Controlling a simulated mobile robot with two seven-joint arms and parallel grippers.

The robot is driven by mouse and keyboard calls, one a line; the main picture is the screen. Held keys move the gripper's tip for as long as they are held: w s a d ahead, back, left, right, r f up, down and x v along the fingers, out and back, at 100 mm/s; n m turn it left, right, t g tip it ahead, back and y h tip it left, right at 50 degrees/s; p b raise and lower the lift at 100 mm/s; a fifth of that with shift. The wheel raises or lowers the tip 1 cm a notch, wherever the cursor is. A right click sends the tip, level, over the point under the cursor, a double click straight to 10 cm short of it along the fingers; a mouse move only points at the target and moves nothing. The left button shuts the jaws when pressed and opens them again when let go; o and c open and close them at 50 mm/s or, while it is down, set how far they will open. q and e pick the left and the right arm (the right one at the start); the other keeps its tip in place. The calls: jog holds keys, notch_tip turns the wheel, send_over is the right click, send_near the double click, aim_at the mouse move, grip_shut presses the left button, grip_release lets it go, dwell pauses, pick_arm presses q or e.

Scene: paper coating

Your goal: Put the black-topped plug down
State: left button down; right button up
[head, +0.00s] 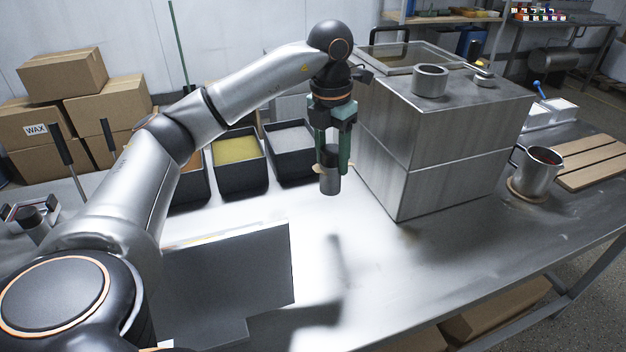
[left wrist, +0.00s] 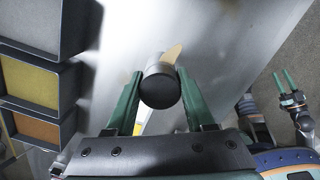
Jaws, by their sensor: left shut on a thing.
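The black-topped plug is a short grey metal cylinder (head: 330,183). In the left wrist view its round black top (left wrist: 160,88) faces the camera between the green fingers. My left gripper (head: 333,160) points down and is shut on the plug. It holds the plug upright above the metal table, left of the big steel box; a shadow falls on the table in front. A tan disc-like piece (left wrist: 172,53) shows partly behind the plug, mostly hidden by it. My right gripper (left wrist: 286,80) shows small in the left wrist view, its green fingers apart and empty.
Black bins with yellow (head: 238,150), pale (head: 290,137) and brown contents (left wrist: 36,130) line the back left. The steel box (head: 455,145) carries a metal ring (head: 430,80). A metal mug (head: 537,170) and wooden slats (head: 590,163) are at right. The table's middle front (head: 400,270) is clear.

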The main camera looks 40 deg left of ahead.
pick_arm(q)
jog(key=a+f, duration=0.2)
jog(key=f, duration=0.1)
jog(key=w+a+f, duration=0.1)
jog(key=a+f, duration=0.1)
jog(key=f, duration=0.1)
jog(key=a+f, duration=0.2)
jog(key=f, duration=0.1)
jog(key=shift+w+a+f, duration=0.15)
jog(key=shift+a+f, duration=0.1)
jog(key=shift+a, duration=0.1)
jog(key=shift+f, duration=0.15)
jog(key=shift+f, duration=0.2)
jog(key=shift+c, duration=1.3)
grip_release()
